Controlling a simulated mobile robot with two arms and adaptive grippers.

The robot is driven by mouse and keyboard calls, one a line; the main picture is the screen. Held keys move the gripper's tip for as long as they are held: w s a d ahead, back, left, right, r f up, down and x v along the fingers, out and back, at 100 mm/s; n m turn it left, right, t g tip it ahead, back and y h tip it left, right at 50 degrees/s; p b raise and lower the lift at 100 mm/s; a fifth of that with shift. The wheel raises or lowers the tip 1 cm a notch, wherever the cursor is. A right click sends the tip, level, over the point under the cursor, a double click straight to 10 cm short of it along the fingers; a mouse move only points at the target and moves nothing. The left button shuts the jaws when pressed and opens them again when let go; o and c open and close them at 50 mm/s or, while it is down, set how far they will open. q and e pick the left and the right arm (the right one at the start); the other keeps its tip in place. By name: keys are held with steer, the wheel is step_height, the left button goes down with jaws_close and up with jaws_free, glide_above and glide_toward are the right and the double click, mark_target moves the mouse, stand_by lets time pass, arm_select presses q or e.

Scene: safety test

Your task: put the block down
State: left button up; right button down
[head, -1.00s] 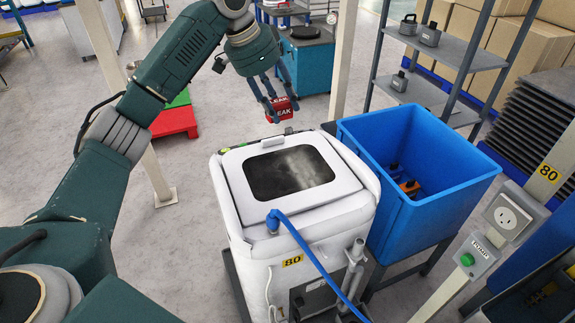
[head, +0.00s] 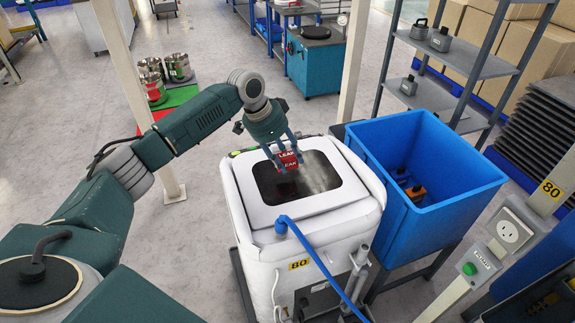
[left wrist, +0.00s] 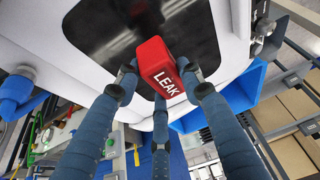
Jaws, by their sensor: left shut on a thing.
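The red block (head: 288,161) with white "LEAK" lettering is held in my left gripper (head: 284,150). In the left wrist view the block (left wrist: 160,66) sits between the dark blue fingers of the gripper (left wrist: 160,85). The gripper is over the dark window (head: 265,187) in the top of the white machine (head: 340,208). I cannot tell whether the block touches the window. My right gripper is not in view.
A blue bin (head: 390,204) holding dark and orange items stands right of the machine. A blue hose (head: 308,247) rises from the machine's front top. Metal pots (head: 153,88) stand at the back left. Grey shelves (head: 450,55) stand at the back right.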

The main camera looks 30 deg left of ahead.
mark_target(288, 169)
arm_select(q)
step_height(288, 169, down, 3)
steer(key=shift+s+r+p, duration=0.1)
steer(key=shift+p, duration=0.2)
steer(key=shift+f, duration=0.5)
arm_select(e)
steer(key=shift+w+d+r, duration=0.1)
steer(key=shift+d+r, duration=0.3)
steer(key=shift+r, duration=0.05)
arm_select(q)
steer(key=shift+f, duration=0.2)
steer(key=o, duration=1.2)
steer(key=shift+c, duration=0.2)
steer(key=shift+r, duration=0.15)
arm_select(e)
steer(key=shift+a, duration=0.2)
